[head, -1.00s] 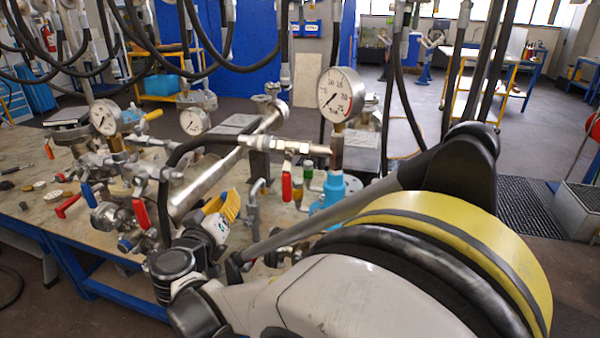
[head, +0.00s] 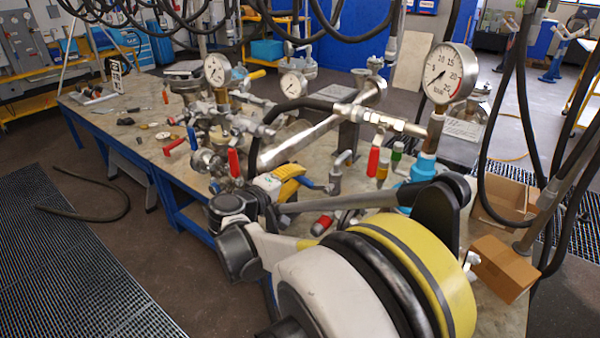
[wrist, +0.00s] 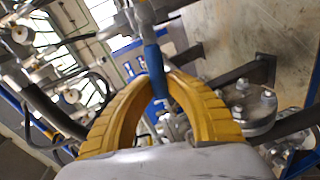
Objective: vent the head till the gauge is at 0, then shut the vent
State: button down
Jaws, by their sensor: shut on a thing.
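My gripper (head: 288,185) has yellow ribbed fingers and is at the front of the bench, among the valves and pipework. In the wrist view its fingers (wrist: 160,82) are closed around a blue lever handle (wrist: 153,58) which runs up to a metal fitting. In the head view a blue piece (head: 312,184) shows at the fingertips. A large round gauge (head: 450,73) marked in bar, with a red zone near 25, stands at right; its needle points to the lower left, exact reading unclear. Smaller gauges stand behind, one at left (head: 216,70) and one in the middle (head: 293,84), too small to read.
Red-handled valves stand at left (head: 233,162) and under the pipe (head: 373,162), with a blue lever (head: 192,138) further left.

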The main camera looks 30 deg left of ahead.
jog(key=shift+a+f+n+h, duration=0.1)
jog(key=shift+f+n+h, duration=0.3)
jog(key=shift+f+n, duration=0.55)
jog(key=c, duration=1.3)
grip_release()
jog(key=shift+c, duration=0.2)
jog(key=shift+r, duration=0.1)
jog(key=d+v, duration=0.1)
jog(key=v, duration=1.1)
jog(key=shift+a, duration=0.45)
